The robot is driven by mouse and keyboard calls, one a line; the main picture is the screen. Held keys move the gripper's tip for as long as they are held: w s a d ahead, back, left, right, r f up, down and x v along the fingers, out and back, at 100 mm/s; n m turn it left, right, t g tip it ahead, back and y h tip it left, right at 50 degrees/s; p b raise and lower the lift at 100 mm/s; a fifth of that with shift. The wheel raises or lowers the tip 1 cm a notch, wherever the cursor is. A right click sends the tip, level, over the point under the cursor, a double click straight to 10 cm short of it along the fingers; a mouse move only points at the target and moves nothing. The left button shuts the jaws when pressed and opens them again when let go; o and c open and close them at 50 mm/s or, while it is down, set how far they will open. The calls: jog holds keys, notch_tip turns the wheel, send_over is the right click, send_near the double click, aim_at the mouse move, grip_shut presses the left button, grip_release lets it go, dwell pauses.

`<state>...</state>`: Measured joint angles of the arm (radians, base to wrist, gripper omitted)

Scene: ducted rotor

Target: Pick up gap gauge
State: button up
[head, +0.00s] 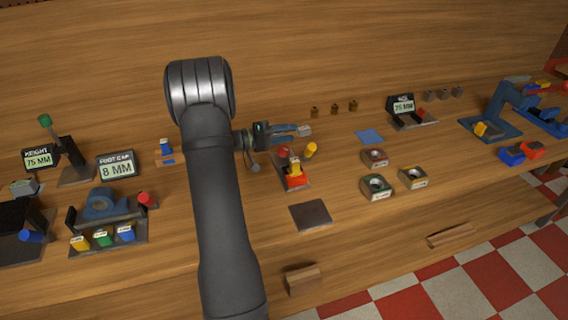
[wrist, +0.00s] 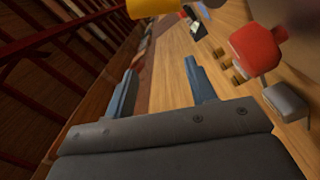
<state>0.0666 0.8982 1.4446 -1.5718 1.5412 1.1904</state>
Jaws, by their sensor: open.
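My gripper (head: 292,131) is open and points right above the middle of the bench. In the wrist view its two blue-grey fingers (wrist: 160,82) stand apart with nothing between them. I cannot tell for sure which thing is the gap gauge. A sign reading FOOT GAP 8 MM (head: 116,166) stands at the left. Near it, a rack holds a yellow block (head: 80,242), a green block (head: 103,237) and a blue block (head: 126,232), all apart from my gripper.
A fixture with red and yellow parts (head: 295,178) stands just below my gripper; a red knob (wrist: 258,48) shows close by in the wrist view. A dark square pad (head: 311,215) lies in front. Ring-shaped parts (head: 376,187) sit to the right. My arm hides part of the bench.

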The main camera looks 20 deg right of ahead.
jog(key=m+t+y, duration=0.1)
jog(key=m+y, duration=1.2)
send_near(294, 159)
jog(key=x, duration=0.5)
jog(key=shift+s+a+f, duration=0.1)
jog(key=shift+s+f, duration=0.1)
jog(key=shift+f, duration=0.15)
jog(key=shift+x, duration=2.65)
jog(key=shift+w+r, duration=0.1)
jog(key=shift+w, duration=0.05)
grip_shut()
